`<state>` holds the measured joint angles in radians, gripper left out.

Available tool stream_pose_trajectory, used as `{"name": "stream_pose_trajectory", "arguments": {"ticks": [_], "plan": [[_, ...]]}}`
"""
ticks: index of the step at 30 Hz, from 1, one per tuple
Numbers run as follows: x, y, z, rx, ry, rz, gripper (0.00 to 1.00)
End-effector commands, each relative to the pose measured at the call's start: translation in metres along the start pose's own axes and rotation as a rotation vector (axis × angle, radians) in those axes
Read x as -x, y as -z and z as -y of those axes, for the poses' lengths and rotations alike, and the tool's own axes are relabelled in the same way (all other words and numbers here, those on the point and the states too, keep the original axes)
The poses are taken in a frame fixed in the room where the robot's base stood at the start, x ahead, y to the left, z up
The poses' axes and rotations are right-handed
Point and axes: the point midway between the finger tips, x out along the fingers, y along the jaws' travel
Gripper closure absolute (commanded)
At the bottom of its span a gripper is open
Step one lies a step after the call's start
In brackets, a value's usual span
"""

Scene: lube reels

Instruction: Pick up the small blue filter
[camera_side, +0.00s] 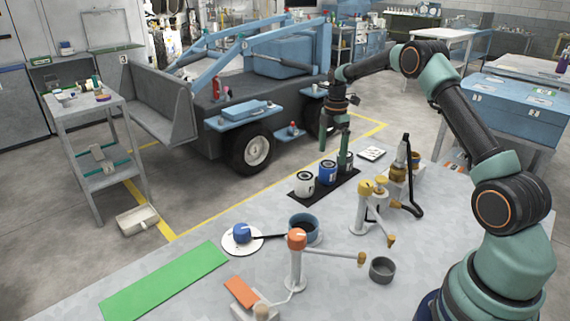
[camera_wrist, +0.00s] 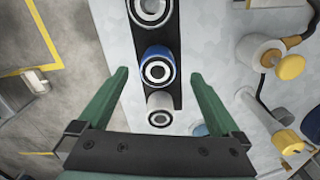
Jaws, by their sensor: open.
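The blue filter (camera_side: 327,173) is a short upright cylinder standing on a black strip, in the middle of a row of three. In the wrist view the blue filter (camera_wrist: 168,77) lies between my two fingertips, with its pale ringed top facing the camera. My gripper (camera_side: 334,146) points down with green fingers above the row; it also shows in the wrist view (camera_wrist: 159,75). It is open and empty. In the side view its right finger overlaps the grey filter, so I cannot tell the exact gap there.
A white filter (camera_side: 304,185) and a grey filter (camera_wrist: 159,108) stand close on either side of the blue one on the black strip (camera_wrist: 173,25). Taps and stands (camera_side: 364,205) rise at the right. A green mat (camera_side: 165,280) lies at the front left.

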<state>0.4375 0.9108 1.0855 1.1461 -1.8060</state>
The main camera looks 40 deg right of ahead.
Motion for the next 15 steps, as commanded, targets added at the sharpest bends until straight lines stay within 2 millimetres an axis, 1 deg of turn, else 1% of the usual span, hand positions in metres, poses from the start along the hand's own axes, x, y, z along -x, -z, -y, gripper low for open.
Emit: {"name": "stream_pose_trajectory", "arguments": {"ticks": [4,9,12,15], "plan": [[-0.015,0.003,-0.001,0.001,0.002,0.000,0.00],[-0.040,0.006,-0.002,0.000,0.003,-0.001,0.00],[-0.049,0.006,-0.002,0.000,0.002,0.000,0.00],[-0.052,0.005,-0.002,-0.001,0.000,0.000,0.00]]}}
